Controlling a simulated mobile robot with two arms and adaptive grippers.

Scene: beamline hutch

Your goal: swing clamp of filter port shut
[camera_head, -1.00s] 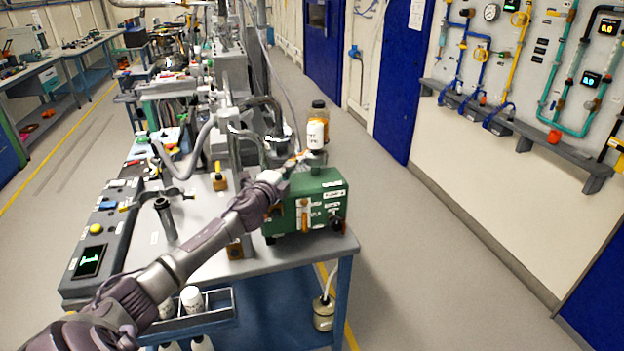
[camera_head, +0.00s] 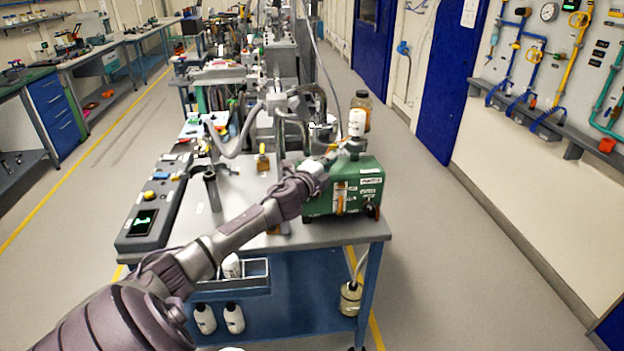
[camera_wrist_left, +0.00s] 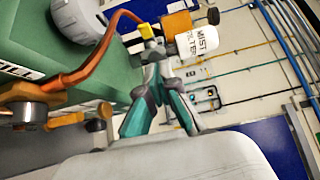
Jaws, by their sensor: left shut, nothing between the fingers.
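The white mist filter (camera_head: 356,122) stands above the green pump housing (camera_head: 345,193) at the bench corner; its label shows in the wrist view (camera_wrist_left: 197,42). My left gripper (camera_head: 324,162) is at the housing's upper left edge, just left of the filter. In the wrist view its teal fingers (camera_wrist_left: 154,58) are shut and empty, with tips close below a small yellow piece (camera_wrist_left: 147,31) beside the filter. A copper-coloured curved tube (camera_wrist_left: 98,50) runs to that piece. I cannot tell which part is the clamp or its position. My right gripper is out of view.
A grey control box (camera_head: 152,212) lies on the bench's left side. Hoses and metal fittings crowd the bench behind the pump. The floor right of the bench is clear.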

